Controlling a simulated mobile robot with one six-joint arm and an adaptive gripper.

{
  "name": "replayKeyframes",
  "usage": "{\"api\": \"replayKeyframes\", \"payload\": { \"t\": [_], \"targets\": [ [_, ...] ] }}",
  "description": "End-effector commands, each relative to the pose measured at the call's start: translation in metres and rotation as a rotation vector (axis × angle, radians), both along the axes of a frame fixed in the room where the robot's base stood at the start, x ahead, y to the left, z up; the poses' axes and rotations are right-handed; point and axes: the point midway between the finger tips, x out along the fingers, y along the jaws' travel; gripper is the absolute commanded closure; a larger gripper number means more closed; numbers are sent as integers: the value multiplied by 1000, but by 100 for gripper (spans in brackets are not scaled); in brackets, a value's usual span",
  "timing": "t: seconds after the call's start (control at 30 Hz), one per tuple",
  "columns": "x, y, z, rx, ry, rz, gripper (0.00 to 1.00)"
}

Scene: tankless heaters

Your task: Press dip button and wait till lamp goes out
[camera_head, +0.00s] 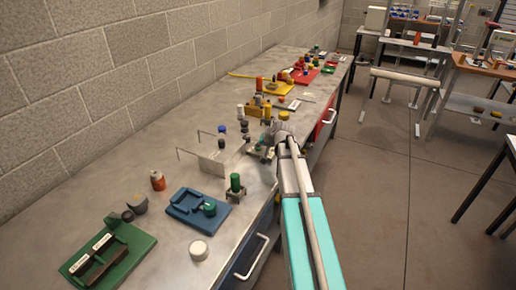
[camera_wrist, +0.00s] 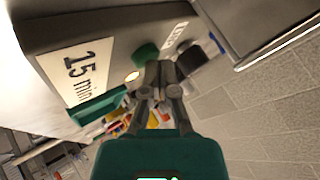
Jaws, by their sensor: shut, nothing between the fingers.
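In the wrist view a grey-brown box carries a white "15 min" label (camera_wrist: 75,72) and a smaller label (camera_wrist: 175,36), too angled to read surely. A green round part (camera_wrist: 146,54), perhaps the dip button, shows on its near edge. A small pale yellow, bright disc (camera_wrist: 132,76), perhaps the lamp, sits beside it; I cannot tell surely whether it is lit. My gripper (camera_wrist: 158,74) is shut and empty, its fingertips close to both parts. Contact cannot be told. In the head view my gripper (camera_head: 268,139) is over the bench's front part, where the button and lamp cannot be made out.
The long metal bench (camera_head: 165,130) runs along a block wall. A green tray (camera_head: 108,252), a blue tray (camera_head: 198,210), an orange jar (camera_head: 157,181) and a white round object (camera_head: 199,250) stand nearer. Coloured items crowd the bench beyond my gripper. Open floor (camera_head: 390,190) lies right.

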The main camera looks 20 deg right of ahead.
Motion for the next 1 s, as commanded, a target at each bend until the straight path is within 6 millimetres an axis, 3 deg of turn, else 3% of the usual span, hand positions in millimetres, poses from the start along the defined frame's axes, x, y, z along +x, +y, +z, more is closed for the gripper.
{"api": "replayKeyframes", "payload": {
  "t": [1.0],
  "targets": [
    [0,1,17,0,1,1,100]
  ]
}}
